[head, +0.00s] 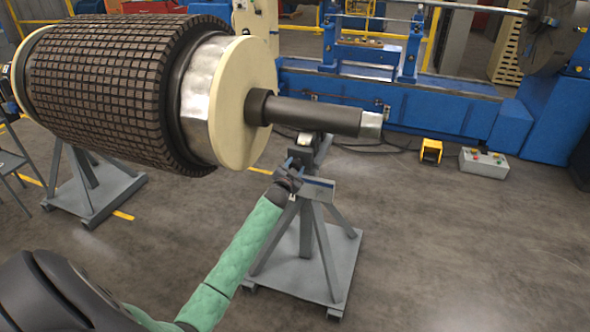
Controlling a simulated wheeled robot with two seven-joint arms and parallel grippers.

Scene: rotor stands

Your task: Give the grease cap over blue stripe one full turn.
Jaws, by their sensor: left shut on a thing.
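My left gripper (293,169) is at the near side of the head of the right rotor stand (318,190), below the rotor shaft. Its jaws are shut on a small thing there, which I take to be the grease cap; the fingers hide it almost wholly. A short blue stripe (319,182) shows on the stand head just right of the gripper. The cap's turn angle cannot be seen. My right gripper is not in view.
The big rotor (110,85) lies across the stands, its shaft (310,113) just above my gripper. Another grey stand (95,190) is at left. A blue lathe (440,108), yellow pedal (431,151) and control box (483,162) are behind. Floor at right is clear.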

